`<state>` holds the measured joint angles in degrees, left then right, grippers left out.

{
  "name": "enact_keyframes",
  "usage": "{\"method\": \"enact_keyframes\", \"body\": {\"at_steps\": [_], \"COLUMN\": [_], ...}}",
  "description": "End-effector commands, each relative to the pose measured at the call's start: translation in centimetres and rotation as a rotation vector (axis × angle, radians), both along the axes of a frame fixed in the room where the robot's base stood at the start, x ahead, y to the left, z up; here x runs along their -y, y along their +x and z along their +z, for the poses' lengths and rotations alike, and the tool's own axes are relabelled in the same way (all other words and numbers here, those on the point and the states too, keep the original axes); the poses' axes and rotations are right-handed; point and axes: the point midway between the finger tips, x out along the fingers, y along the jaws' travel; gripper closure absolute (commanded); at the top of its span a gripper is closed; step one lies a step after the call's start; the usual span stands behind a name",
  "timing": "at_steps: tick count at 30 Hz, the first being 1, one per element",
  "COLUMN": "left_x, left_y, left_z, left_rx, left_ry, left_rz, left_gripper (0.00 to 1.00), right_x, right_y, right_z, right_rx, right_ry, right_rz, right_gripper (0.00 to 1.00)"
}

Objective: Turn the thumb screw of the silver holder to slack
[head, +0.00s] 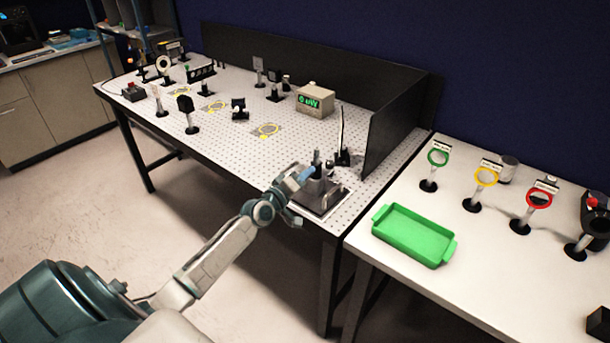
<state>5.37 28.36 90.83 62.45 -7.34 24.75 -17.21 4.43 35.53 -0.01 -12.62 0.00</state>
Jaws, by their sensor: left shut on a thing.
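A grey, silvery holder (315,190) stands upright on a dark square base plate (327,205) at the near right corner of the perforated table. My left gripper (307,174) reaches in from the lower left and is at the side of the holder's upper part. It is shut on the small thumb screw there. The screw itself is hidden by the fingers, so its turn cannot be seen. My right gripper is out of view.
A thin upright rod on a black mount (343,157) stands just behind the holder, near the black side panel (393,125). A meter box (314,101) is farther back. A green tray (413,235) and several ringed posts stand on the right table.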

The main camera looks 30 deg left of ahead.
Motion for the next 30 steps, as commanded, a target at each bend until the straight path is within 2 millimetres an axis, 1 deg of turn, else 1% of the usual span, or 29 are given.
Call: {"method": "enact_keyframes", "body": {"at_steps": [7, 15, 22, 30], "left_x": [0.0, 0.0, 0.0, -0.01], "left_y": [-0.03, -0.03, -0.03, -0.03], "left_z": [-0.05, -0.06, -0.07, -0.09], "left_rx": [-0.019, -0.032, -0.037, -0.039], "left_ry": [-0.216, -0.386, -0.464, -0.488], "left_rz": [0.0, 0.001, 0.0, 0.0], "left_gripper": [1.0, 1.0, 1.0, 1.0], "right_x": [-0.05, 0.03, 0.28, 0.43], "right_y": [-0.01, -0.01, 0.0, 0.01], "right_z": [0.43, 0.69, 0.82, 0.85], "right_rx": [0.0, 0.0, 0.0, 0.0], "right_ry": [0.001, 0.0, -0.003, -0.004], "right_rz": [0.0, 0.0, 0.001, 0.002], "right_gripper": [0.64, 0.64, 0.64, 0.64]}}
